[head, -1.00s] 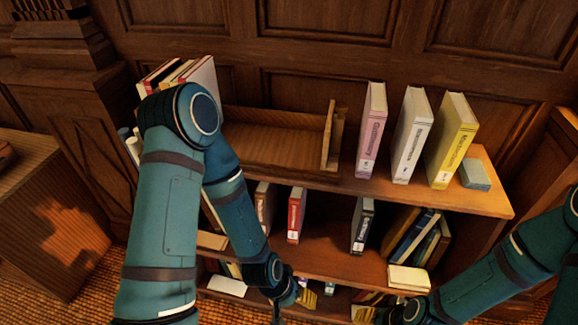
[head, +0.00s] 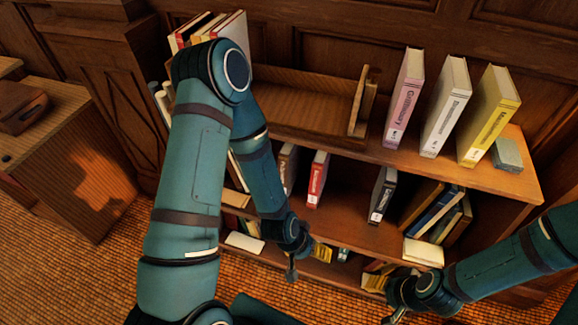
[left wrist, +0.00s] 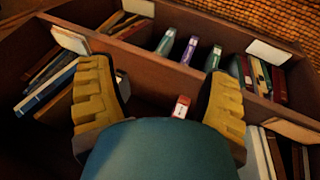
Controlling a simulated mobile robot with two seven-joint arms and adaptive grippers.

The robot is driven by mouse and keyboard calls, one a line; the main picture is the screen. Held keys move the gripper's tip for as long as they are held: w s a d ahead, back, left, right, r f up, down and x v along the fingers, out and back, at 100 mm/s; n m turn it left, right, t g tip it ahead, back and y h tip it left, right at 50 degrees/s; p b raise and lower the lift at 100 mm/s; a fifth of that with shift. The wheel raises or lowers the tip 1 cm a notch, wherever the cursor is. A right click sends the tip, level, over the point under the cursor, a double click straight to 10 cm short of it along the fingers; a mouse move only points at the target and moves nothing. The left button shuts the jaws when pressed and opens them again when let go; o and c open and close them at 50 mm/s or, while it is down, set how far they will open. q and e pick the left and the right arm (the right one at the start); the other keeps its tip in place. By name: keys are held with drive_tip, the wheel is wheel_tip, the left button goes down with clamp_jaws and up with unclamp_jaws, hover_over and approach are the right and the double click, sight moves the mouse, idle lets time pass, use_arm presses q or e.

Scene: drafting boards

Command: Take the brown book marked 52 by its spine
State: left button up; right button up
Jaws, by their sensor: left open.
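A brown book (head: 288,167) stands upright on the middle shelf in the head view, left of a red book (head: 317,180). My left forearm partly covers it, and its marking is too small to read. My left gripper (head: 291,272) hangs in front of the shelves, lower than the brown book and apart from it. In the left wrist view the yellow-padded fingers (left wrist: 160,98) are wide apart with nothing held. The red book (left wrist: 181,107) shows between them; I cannot make out the brown book there. My right gripper (head: 394,312) is low at the right, its jaws unclear.
Leaning books (head: 437,215) and a dark book (head: 382,196) share the middle shelf. A wooden trough (head: 305,105) and pink, white and yellow books stand on top. The lower shelf (left wrist: 150,55) holds more books. A desk (head: 60,150) is at left.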

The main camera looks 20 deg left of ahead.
use_arm(q)
drive_tip(key=w+a+f+t+y, duration=0.1)
drive_tip(key=w+a+f+t, duration=0.15)
drive_tip(key=w+a, duration=0.3)
drive_tip(key=w+a+f+t+y, duration=0.1)
drive_tip(key=w+a+f+t, duration=0.1)
drive_tip(key=w+a+t, duration=0.3)
drive_tip(key=t+y+b, duration=0.2)
drive_tip(key=t+y, duration=0.1)
approach(285, 176)
wheel_tip(285, 176, down, 2)
drive_tip(key=shift+t, duration=0.25)
drive_tip(key=x, duration=0.4)
drive_tip(key=b+x, duration=0.1)
drive_tip(key=x, duration=0.3)
drive_tip(key=a+b+x, duration=0.1)
drive_tip(key=x, duration=0.3)
drive_tip(key=shift+w+f, duration=0.15)
drive_tip(key=shift+f, duration=0.2)
drive_tip(key=shift+w+a+f, duration=0.1)
drive_tip(key=shift+w, duration=0.3)
clamp_jaws()
drive_tip(key=shift+r, duration=0.2)
